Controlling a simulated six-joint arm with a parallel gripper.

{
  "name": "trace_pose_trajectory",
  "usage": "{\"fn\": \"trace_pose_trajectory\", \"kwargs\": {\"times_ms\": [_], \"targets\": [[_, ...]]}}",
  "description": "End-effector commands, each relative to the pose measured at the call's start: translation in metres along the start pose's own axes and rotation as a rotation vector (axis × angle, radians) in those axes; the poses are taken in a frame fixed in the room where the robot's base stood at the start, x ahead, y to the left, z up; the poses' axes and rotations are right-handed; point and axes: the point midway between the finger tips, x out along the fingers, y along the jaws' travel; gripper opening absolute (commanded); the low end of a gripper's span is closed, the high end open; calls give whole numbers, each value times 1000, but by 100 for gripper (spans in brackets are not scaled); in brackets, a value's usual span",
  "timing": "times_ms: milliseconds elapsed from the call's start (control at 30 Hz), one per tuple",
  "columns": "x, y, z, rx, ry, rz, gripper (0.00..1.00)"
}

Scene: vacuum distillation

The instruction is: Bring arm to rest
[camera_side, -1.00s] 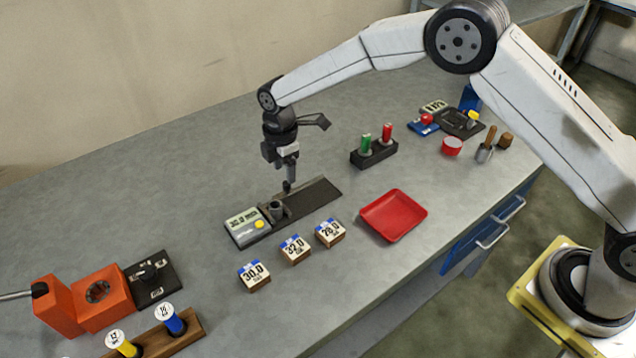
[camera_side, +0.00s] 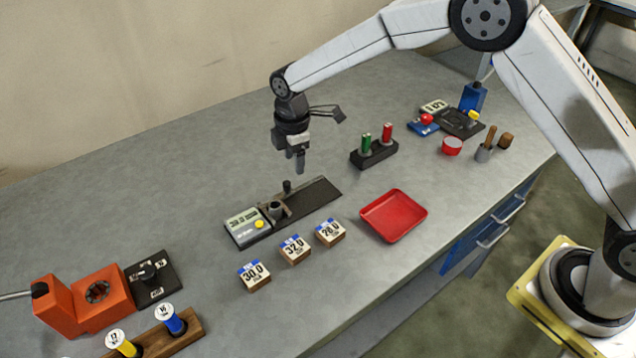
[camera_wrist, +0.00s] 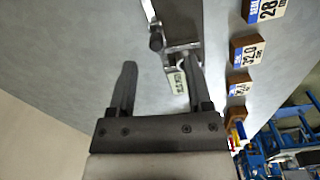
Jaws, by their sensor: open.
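Several numbered blocks (camera_side: 295,250) and a red tray (camera_side: 393,215) lie in front of the device. A black holder (camera_side: 373,154) with green and red pieces stands to the right. An orange unit (camera_side: 85,303) stands front left. Free bench lies left of the device.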

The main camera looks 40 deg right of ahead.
Motion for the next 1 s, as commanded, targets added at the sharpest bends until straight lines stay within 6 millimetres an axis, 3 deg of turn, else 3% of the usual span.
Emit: {"fn": "trace_pose_trajectory", "kwargs": {"times_ms": [467,1000], "targets": [[-40,-59,84,542,43,69,64],[-57,-170,165,1177,127,137,64]]}}
